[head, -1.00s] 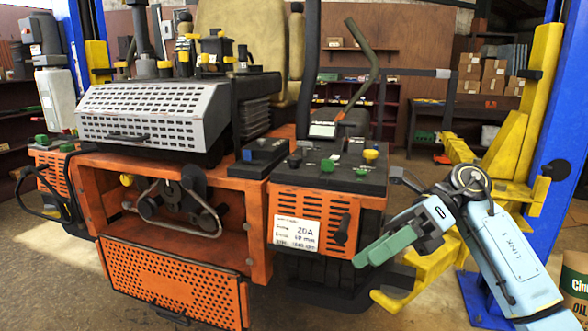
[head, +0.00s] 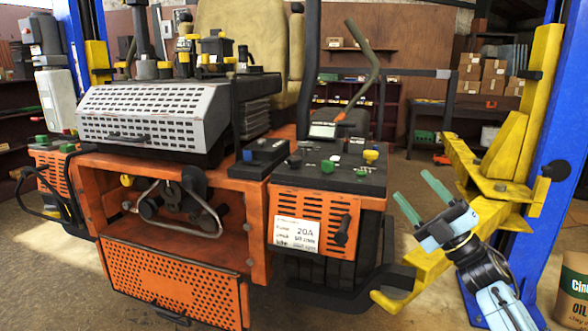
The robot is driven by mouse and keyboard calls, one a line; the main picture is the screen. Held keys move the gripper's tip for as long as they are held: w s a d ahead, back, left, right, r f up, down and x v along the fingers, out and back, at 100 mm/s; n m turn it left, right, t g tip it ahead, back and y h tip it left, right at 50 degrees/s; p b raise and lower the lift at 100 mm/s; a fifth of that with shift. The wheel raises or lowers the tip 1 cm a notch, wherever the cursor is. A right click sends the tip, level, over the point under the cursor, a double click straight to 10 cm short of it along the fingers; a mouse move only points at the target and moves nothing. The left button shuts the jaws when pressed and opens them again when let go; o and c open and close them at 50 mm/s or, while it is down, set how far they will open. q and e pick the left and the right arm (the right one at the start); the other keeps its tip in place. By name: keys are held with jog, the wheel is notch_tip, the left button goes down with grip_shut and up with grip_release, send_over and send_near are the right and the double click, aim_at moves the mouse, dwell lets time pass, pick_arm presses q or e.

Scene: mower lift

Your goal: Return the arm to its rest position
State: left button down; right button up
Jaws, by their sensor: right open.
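The arm comes in from the bottom right. The gripper is to the right of the orange mower (head: 328,232) and apart from its right box with the 20A label. The yellow lift arm (head: 428,268) passes behind my right arm. My left gripper is not in the picture.
The blue lift post (head: 563,150) with its yellow carriage (head: 497,190) stands close behind my right arm. A drum (head: 573,285) is at the bottom right edge. A black lever (head: 342,229) sticks out of the mower's right box. Open floor lies in front of the mower.

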jog(key=w+d+f+m+h, duration=0.4)
jog(key=d+f+m+h, duration=0.15)
jog(key=m+h, duration=0.5)
jog(key=w+d+f+m+h, duration=0.45)
jog(key=d+m+h, duration=0.25)
jog(key=m+h, duration=0.3)
jog(key=s+a+f+m+g+y, duration=0.1)
jog(key=s+f+g, duration=0.35)
jog(key=f, duration=1.25)
jog(key=s+a+f+m+g, duration=0.15)
jog(key=s+f, duration=0.65)
jog(key=f, duration=0.8)
jog(key=s+f+g, duration=0.6)
jog(key=s+f, duration=1.5)
jog(key=s, duration=0.3)
jog(key=s+a+f+g, duration=0.1)
jog(key=s+f, duration=0.2)
jog(key=s, duration=0.6)
jog(key=s+a+f+g, duration=0.1)
jog(key=s+f+g, duration=0.1)
jog(key=s, duration=0.7)
jog(key=s+a+f+g, duration=0.1)
jog(key=s+f+g, duration=0.1)
jog(key=s, duration=0.7)
jog(key=shift+s+f+n, duration=0.3)
jog(key=shift+f+n, duration=0.1)
jog(key=shift+f, duration=0.5)
